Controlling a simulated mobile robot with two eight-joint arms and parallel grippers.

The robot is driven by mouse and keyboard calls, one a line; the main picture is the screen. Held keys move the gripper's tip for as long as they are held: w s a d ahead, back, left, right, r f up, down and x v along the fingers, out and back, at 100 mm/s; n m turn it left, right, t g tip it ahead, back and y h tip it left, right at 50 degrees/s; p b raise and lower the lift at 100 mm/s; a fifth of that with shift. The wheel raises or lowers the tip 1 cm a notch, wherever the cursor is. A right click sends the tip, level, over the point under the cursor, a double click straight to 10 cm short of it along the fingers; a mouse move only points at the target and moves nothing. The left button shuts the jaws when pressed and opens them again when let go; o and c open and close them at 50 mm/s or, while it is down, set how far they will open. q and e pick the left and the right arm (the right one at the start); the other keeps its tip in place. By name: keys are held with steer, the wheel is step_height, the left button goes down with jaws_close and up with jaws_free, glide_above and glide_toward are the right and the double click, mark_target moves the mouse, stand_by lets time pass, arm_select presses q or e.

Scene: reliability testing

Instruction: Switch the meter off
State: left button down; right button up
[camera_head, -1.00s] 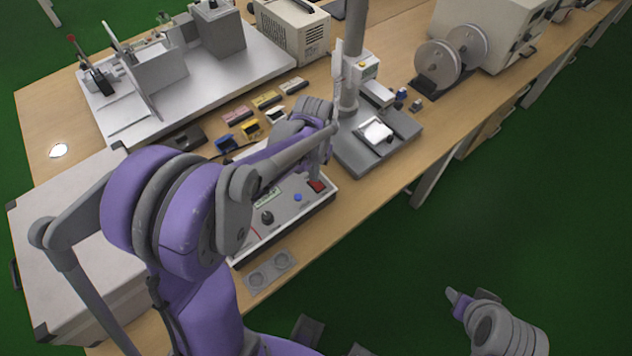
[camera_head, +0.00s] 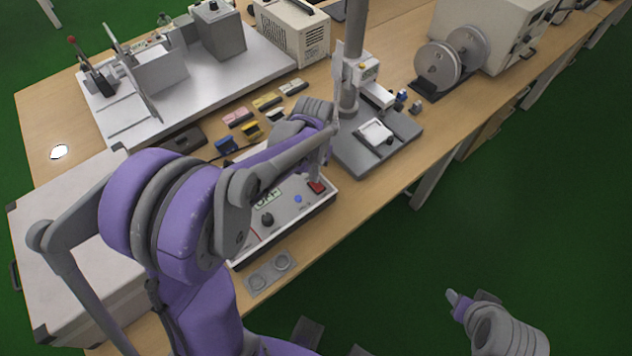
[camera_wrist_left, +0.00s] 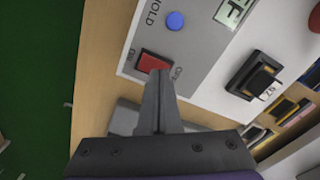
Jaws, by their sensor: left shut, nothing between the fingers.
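The meter (camera_head: 290,215) is a low white-topped box with a black knob (camera_head: 267,220), a blue button (camera_head: 298,199), a small greenish display (camera_head: 268,199) and a red switch (camera_head: 318,187). The blue button (camera_wrist_left: 175,20), part of the display (camera_wrist_left: 229,12) and the red switch (camera_wrist_left: 153,62) also show in the left wrist view. My left gripper (camera_wrist_left: 159,75) is shut and empty, its tips at the red switch and covering part of it; I cannot tell whether they press it. My right gripper (camera_head: 456,300) is low at the right, away from the table.
A grey stand (camera_head: 375,150) with a column is just behind the meter. Several small coloured blocks (camera_head: 250,130) lie beyond my left arm. A flat grey piece with two round sockets (camera_head: 268,272) is in front of the meter. A large pale case (camera_head: 70,230) is at left.

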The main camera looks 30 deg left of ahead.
arm_select(q)
step_height(320, 180, up, 6)
steer(key=shift+f+p, duration=0.1)
steer(key=shift+p, duration=1.15)
arm_select(e)
steer(key=r, duration=0.1)
steer(key=w+r, duration=0.1)
steer(key=r, duration=0.2)
steer(key=shift+w, duration=0.3)
steer(key=shift+s, duration=0.1)
arm_select(q)
steer(key=s+d+r+t, duration=0.2)
steer(key=s+d+t, duration=0.1)
steer(key=s, duration=0.4)
steer(key=s+d+r+m+t, duration=0.1)
steer(key=s+d+r+t, duration=0.1)
steer(key=s, duration=0.5)
steer(key=shift+d+t, duration=0.4)
steer(key=shift+d, duration=0.5)
steer(key=shift+w+r+m, duration=0.1)
steer(key=shift+m, duration=0.2)
arm_select(e)
steer(key=shift+f, duration=0.15)
